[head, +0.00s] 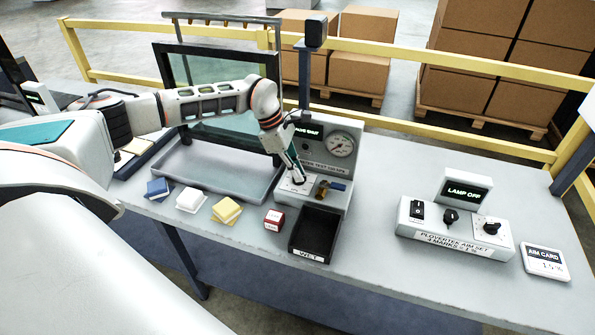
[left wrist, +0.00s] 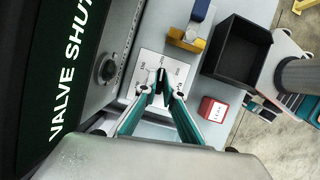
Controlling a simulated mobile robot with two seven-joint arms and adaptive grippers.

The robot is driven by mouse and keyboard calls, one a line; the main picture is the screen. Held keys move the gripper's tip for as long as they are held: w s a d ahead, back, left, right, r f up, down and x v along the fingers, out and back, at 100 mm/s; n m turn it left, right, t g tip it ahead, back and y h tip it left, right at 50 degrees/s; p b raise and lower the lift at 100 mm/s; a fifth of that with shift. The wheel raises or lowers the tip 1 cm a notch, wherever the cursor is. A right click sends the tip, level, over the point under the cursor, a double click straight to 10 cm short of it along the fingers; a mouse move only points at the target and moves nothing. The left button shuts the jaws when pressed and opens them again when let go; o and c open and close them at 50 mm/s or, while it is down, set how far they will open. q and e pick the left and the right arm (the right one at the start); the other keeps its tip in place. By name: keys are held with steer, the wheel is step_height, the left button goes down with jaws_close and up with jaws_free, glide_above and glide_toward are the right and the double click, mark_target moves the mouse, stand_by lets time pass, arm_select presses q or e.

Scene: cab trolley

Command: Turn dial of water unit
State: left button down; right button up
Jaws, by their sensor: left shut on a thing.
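The water unit (head: 318,157) is a grey box at mid-table with a round pressure gauge (head: 340,145) and a sign reading VALVE SHUT (head: 309,131). Its dial (left wrist: 161,76) is a dark knob on a white marked plate (left wrist: 146,67), seen in the left wrist view. My left gripper (head: 297,178) reaches down to the dial plate, and its two fingers (left wrist: 162,92) are shut on the dial knob. The fingers hide most of the knob in the head view. A brass valve with a blue lever (head: 331,187) sits just right of the gripper.
A black bin marked WET (head: 316,233) and a red block (head: 274,220) stand in front of the unit. A grey tray (head: 218,179) with a framed glass pane lies left. Folded cloths (head: 191,200) line the front. An aim set (head: 454,230) stands right.

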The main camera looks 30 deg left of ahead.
arm_select(q)
steer(key=c, duration=2.2)
jaws_free()
steer(key=shift+o, duration=0.2)
steer(key=v, duration=1.2)
steer(key=shift+s+f, duration=0.1)
